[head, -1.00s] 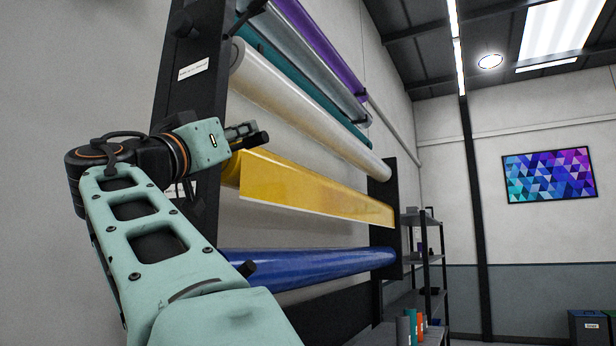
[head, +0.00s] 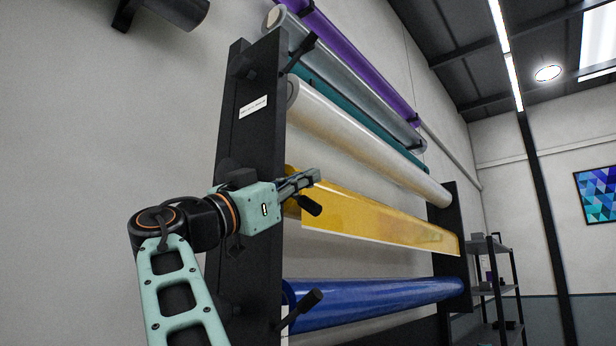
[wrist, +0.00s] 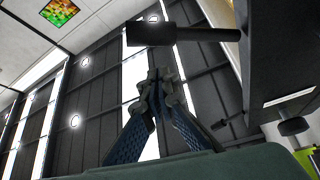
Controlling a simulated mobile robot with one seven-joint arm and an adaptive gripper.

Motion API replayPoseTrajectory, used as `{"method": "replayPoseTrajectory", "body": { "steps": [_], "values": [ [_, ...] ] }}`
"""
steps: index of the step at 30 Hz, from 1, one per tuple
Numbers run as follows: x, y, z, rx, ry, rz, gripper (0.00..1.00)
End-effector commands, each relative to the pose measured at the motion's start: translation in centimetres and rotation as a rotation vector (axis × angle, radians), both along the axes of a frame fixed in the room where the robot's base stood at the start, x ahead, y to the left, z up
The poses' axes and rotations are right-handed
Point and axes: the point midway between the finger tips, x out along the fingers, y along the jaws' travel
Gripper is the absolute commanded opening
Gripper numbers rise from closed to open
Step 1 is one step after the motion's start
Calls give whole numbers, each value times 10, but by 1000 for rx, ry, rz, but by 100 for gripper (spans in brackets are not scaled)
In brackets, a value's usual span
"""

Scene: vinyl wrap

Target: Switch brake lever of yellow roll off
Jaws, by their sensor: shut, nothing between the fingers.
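The yellow roll (head: 385,217) hangs on the rack between the white roll and the blue roll, with a flap of film hanging from it. Its brake lever (head: 310,205) shows as a dark handle at the roll's near end; its stem is hidden behind my gripper. My gripper (head: 316,175) is shut and empty, just above and beside this handle; I cannot tell whether they touch. In the wrist view, the closed fingers (wrist: 157,78) point up, and a dark lever (wrist: 190,34) crosses beyond their tips.
The black rack upright (head: 247,130) stands close behind my gripper. The white roll (head: 370,140) is above and the blue roll (head: 380,300) below, with its own dark lever (head: 305,302). Another lever (head: 303,50) is higher up. A shelf (head: 490,250) stands at the right.

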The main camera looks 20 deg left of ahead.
Motion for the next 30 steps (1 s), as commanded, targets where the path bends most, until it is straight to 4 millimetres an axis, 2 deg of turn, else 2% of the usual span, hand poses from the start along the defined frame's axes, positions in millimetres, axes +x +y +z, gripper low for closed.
{"method": "replayPoseTrajectory", "body": {
  "steps": [17,30],
  "values": [
    [1,3,-14,6,-1,-1,0],
    [4,9,-32,5,-2,-1,0]
  ]
}}
